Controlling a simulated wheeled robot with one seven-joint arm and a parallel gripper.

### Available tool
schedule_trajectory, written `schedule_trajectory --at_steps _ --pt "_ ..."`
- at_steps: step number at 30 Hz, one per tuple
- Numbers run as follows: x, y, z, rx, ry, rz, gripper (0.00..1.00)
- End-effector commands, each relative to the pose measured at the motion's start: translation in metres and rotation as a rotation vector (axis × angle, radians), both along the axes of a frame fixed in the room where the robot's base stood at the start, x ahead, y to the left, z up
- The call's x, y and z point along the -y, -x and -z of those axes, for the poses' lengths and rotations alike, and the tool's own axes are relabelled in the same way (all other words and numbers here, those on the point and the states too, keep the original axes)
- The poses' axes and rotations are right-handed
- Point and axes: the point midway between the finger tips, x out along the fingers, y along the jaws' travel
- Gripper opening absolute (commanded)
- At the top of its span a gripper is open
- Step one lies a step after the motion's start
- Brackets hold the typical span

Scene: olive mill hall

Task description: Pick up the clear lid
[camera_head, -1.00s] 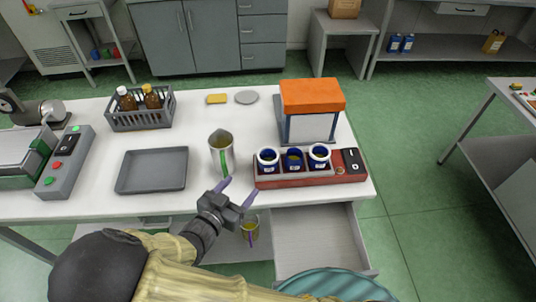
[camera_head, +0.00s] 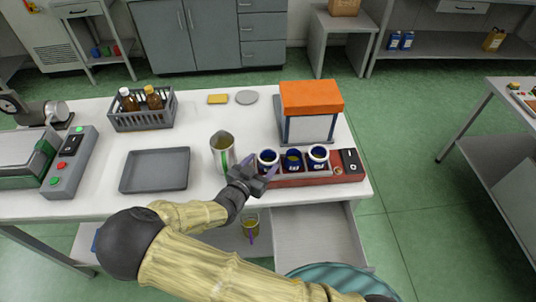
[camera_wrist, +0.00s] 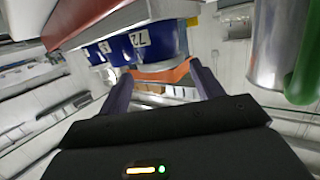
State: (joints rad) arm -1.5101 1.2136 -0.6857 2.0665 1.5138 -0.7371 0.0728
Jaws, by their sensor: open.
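No plainly clear lid stands out. A thin round pale grey disc (camera_head: 246,97) lies flat at the back of the white table in the head view; I cannot tell whether it is the clear lid. My gripper (camera_head: 261,165) is open with nothing between its fingers. It is over the table's front part, between the metal jug and the red rack, well short of the disc. Its two purple-grey fingers (camera_wrist: 163,86) stand apart in the wrist view, with blue cups beyond them. The disc is not visible in the wrist view.
The metal jug (camera_head: 222,152) with a green stripe stands left of my gripper. The red rack (camera_head: 328,176) with blue-and-white cups (camera_head: 292,160) is close on the right. An orange-topped box (camera_head: 311,97) stands behind it.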

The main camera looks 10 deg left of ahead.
Motion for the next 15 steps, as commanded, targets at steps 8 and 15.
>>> schedule_trajectory --at_steps 8,15 --pt "0.002 -0.007 -0.001 0.001 0.003 0.001 0.66" --pt "0.012 -0.036 0.003 0.002 0.004 0.001 0.66"
